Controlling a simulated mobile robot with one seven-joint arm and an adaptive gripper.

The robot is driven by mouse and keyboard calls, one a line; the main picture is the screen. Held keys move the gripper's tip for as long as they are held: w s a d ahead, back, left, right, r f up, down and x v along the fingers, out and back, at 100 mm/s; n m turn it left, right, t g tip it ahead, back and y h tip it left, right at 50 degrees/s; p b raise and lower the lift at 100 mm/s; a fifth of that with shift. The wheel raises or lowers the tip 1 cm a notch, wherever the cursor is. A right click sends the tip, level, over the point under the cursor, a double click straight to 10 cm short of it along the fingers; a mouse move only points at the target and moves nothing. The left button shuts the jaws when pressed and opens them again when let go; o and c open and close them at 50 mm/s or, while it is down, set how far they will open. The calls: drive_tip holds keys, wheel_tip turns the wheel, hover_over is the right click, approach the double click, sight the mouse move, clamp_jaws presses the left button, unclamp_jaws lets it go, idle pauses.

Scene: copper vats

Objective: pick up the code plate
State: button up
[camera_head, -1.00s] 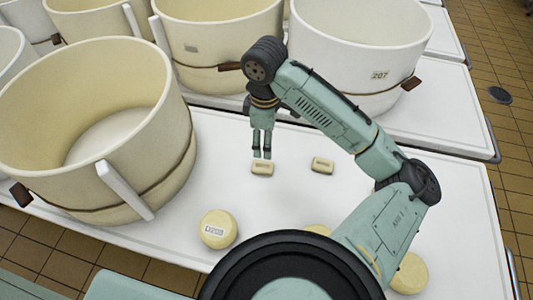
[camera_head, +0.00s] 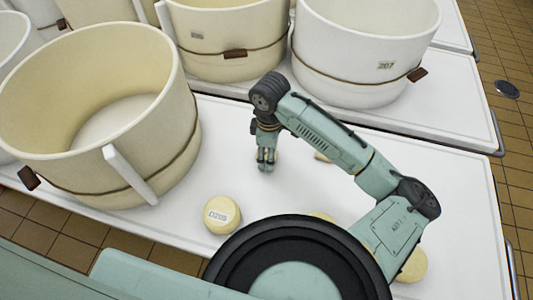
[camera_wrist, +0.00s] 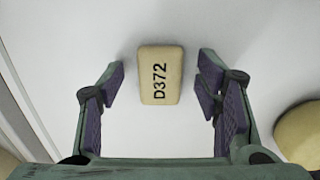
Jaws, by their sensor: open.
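A small cream rectangular block marked D372, the code plate (camera_wrist: 160,75), lies on the white surface in the wrist view. My gripper (camera_head: 266,165) points down over the table in the head view and mostly hides this block. In the wrist view my gripper (camera_wrist: 162,80) is open, with one purple-padded finger on each side of the block and a gap on both sides. I cannot tell exactly how high the fingertips are above the table. A second small cream block (camera_head: 321,157) lies to the right, mostly hidden behind my arm.
A round cream piece (camera_head: 221,215) marked with a label sits near the front edge. Another round piece (camera_head: 413,266) is partly hidden at right. A large cream vat (camera_head: 95,120) stands at left and a white vat (camera_head: 365,50) behind. Bare table lies around my gripper.

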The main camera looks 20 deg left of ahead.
drive_tip(key=shift+c, duration=0.5)
drive_tip(key=c, duration=1.1)
drive_tip(key=shift+r, duration=0.15)
drive_tip(key=shift+c, duration=0.2)
